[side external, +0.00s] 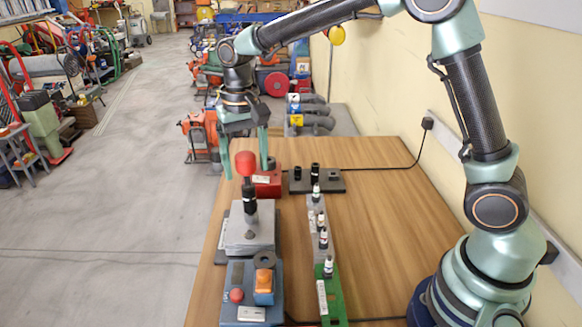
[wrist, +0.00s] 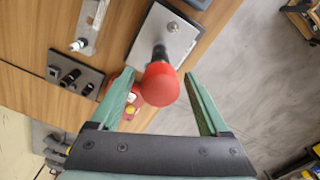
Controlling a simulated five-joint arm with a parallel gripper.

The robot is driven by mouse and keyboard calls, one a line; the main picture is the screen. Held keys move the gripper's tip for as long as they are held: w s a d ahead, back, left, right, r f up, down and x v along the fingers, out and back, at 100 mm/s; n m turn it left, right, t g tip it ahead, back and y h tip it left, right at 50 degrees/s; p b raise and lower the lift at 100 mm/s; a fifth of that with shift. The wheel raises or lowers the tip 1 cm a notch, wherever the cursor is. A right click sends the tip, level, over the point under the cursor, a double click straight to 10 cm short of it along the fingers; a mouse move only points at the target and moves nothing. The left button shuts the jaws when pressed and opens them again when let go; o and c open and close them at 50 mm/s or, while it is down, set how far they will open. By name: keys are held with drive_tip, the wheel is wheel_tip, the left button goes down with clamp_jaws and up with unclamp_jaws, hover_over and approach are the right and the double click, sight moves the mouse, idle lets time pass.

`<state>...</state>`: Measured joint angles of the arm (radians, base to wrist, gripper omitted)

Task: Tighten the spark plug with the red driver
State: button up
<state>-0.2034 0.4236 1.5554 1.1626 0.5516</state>
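The red driver has a rounded red handle (side external: 245,163) and a black shaft (side external: 250,199). It stands upright on a grey block (side external: 240,243); the handle also shows in the wrist view (wrist: 161,84). My gripper (side external: 246,158) is open over the driver. In the wrist view, its green fingers (wrist: 159,75) lie either side of the handle with gaps, not closed on it. A small grey metal fitting (wrist: 173,27) sits on the block beside the driver; I cannot tell whether it is the spark plug. The driver's lower end is hidden.
A red box (side external: 267,183) and a dark plate with black cylinders (side external: 330,184) stand behind. A grey rail (side external: 312,212) holds several white-topped pieces, with a green board (side external: 335,298) in front. A blue box (side external: 232,311) is at the front left.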

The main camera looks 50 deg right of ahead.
clamp_jaws()
drive_tip(key=m, duration=0.7)
drive_tip(key=shift+m, duration=0.4)
drive_tip(key=m, duration=0.6)
drive_tip(key=shift+m, duration=0.9)
drive_tip(key=m, duration=0.7)
drive_tip(key=shift+m, duration=0.3)
